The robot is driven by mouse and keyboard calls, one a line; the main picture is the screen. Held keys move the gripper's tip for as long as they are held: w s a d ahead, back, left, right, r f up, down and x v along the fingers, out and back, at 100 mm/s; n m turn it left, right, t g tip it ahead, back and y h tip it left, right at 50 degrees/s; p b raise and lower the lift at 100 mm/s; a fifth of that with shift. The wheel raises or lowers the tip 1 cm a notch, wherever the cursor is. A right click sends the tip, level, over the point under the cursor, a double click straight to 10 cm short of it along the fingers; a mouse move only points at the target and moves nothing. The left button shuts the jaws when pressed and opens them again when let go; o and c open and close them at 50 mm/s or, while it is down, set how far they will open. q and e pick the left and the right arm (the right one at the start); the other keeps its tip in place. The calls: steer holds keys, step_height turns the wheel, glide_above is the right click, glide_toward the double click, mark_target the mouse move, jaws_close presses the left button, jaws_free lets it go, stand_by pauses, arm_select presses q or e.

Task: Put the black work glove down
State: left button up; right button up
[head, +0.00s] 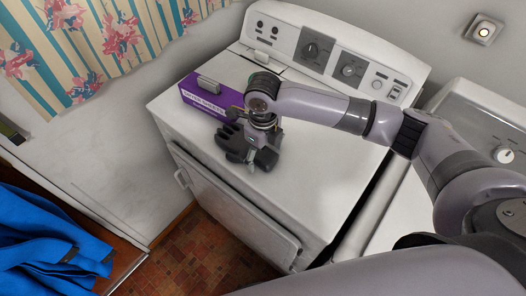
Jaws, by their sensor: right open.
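The black work glove (234,144) lies on the white top of the dryer (310,178), close to its front edge. Its fingers point to the left. My right gripper (254,163) is directly above and at the right part of the glove, pointing down. The gripper is open, and its fingers and wrist hide part of the glove. I cannot tell whether the fingers still touch it. My left gripper is not in view.
A purple box (208,98) stands just behind the glove on the dryer top. Another white machine (480,112) stands to the right. Blue cloth (45,245) lies at the lower left. The dryer top is free to the right of the glove, under my right arm.

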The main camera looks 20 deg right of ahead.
steer(key=shift+r, duration=0.1)
step_height(320, 180, up, 12)
steer(key=b, duration=0.2)
steer(key=shift+b, duration=0.3)
stand_by(0.5)
